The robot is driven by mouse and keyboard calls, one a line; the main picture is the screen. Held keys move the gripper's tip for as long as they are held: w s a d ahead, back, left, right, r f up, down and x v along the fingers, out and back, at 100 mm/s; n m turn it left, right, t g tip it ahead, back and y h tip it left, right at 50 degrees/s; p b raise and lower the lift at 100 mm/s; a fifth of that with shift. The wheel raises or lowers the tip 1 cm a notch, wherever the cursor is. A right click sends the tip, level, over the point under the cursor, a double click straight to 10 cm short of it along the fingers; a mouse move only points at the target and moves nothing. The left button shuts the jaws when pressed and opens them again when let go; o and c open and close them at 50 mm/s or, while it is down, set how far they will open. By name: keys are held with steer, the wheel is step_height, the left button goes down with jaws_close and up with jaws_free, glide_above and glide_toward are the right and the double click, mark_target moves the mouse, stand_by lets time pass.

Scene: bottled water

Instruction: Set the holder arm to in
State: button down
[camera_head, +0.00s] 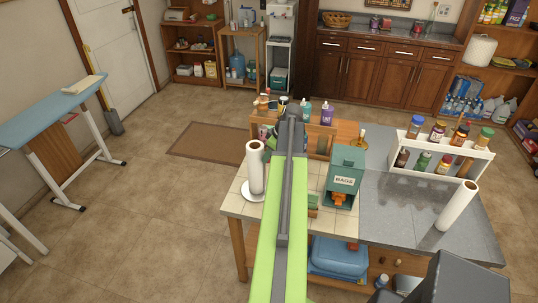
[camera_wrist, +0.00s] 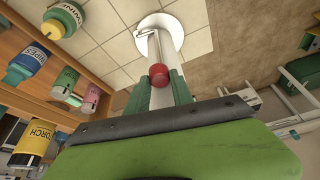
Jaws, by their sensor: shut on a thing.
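In the wrist view, the two dark green fingers of my gripper (camera_wrist: 158,82) are closed around the red knob (camera_wrist: 158,74), which I take to be the holder arm's end. The holder's upright white roll (camera_wrist: 168,50) is directly behind the knob, and its round white base (camera_wrist: 147,47) rests on the tiled top. In the head view, the white roll (camera_head: 256,170) on its round base (camera_head: 250,196) is just left of my arm. My gripper and the knob cannot be made out there. How far the holder arm is turned is unclear.
A wooden rack with bottles (camera_head: 322,132) stands behind the roll. A green BAGS box (camera_head: 344,178) is to the right. A white bottle caddy (camera_head: 440,155) and a second white roll (camera_head: 457,206) are on the grey worktop.

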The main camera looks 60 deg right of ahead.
steer(key=shift+s+d+n, duration=0.15)
steer(key=shift+s+n, duration=0.05)
steer(key=shift+n, duration=0.3)
steer(key=c, duration=1.1)
jaws_free()
steer(key=p+v, duration=1.6)
steer(key=v, duration=0.1)
steer(key=shift+d+r, duration=0.15)
steer(key=shift+r, duration=0.1)
